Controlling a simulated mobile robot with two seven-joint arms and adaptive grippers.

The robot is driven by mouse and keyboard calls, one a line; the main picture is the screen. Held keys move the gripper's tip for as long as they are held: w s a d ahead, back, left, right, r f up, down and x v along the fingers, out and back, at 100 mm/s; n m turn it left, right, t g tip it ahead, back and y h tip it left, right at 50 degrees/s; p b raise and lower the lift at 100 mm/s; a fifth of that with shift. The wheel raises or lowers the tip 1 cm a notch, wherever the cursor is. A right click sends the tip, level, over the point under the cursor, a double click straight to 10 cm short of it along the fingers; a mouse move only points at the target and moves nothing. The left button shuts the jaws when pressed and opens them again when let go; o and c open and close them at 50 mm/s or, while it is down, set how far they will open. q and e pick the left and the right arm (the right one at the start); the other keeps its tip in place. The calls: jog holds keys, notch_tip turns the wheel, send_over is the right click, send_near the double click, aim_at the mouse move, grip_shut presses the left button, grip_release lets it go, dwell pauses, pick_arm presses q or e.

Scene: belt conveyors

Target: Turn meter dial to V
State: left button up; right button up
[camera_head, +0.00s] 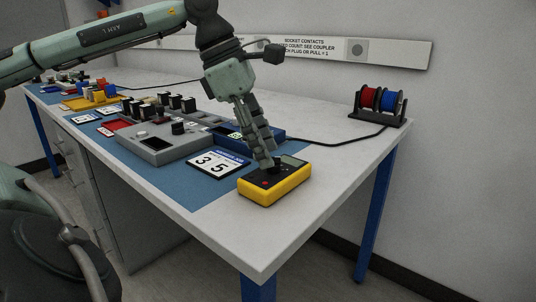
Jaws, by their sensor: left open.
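The left gripper is open. My right gripper is not in view.
A card reading 35 (216,164) lies left of the meter. A grey panel with black knobs (158,143) and a blue device (232,134) stand behind it. A spool rack (380,105) is at the back right. The white bench top (325,172) right of the meter is clear.

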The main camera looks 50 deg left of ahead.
pick_arm(q)
jog(key=shift+x, duration=0.9)
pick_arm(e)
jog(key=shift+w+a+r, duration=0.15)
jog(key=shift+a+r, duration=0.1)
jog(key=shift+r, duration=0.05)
pick_arm(q)
jog(key=shift+c, duration=0.6)
grip_shut()
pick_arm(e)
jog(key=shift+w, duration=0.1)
